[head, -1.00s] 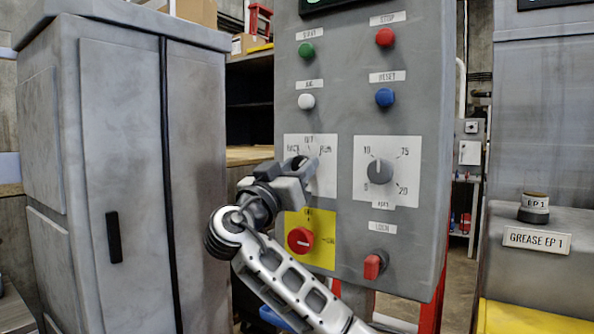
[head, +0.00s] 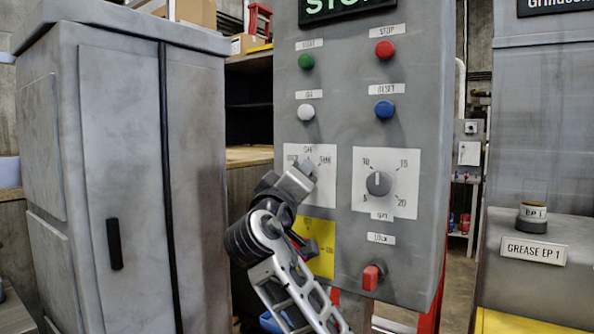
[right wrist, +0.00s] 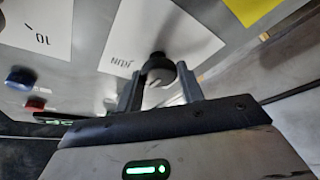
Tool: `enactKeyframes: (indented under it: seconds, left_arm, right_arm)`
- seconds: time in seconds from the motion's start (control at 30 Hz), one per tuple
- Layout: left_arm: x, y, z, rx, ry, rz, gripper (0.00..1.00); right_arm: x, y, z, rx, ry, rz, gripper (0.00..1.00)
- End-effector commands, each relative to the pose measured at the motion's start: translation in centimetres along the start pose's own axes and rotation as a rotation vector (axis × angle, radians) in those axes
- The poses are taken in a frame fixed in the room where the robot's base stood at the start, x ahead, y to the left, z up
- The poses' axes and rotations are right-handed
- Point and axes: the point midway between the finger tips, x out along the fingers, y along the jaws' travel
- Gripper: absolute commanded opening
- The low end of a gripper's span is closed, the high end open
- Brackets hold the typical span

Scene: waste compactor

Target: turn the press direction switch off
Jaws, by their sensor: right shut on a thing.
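The knob (right wrist: 160,69) also shows in the right wrist view, between the fingers, near the RUN mark. My right gripper (head: 303,176) is shut on this knob, coming from the lower left. Its two fingers (right wrist: 159,88) lie either side of the knob in the right wrist view. The gripper partly hides the knob, so its exact pointing is unclear. My left gripper is not in view.
A speed dial (head: 378,184) sits right of the switch. Green, red, white and blue buttons are above. A grey cabinet (head: 120,170) stands left.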

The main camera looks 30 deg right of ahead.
Motion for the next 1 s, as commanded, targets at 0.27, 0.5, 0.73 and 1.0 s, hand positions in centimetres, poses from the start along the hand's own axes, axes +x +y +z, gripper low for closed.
enactKeyframes:
  seconds: [0.27, 0.5, 0.73, 1.0]
  left_arm:
    - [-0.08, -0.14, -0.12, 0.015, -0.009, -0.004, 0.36]
    - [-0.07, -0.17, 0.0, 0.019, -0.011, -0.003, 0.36]
    - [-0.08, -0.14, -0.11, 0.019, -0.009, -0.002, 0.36]
    - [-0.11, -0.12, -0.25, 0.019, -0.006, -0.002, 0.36]
  right_arm:
    - [-0.04, -0.08, 0.04, -0.058, -0.003, -0.025, 0.15]
    - [-0.06, -0.13, 0.08, -0.062, -0.003, -0.027, 0.15]
    - [-0.06, -0.15, 0.08, -0.062, -0.002, -0.027, 0.54]
    - [-0.04, -0.07, 0.03, -0.06, -0.001, -0.026, 0.59]
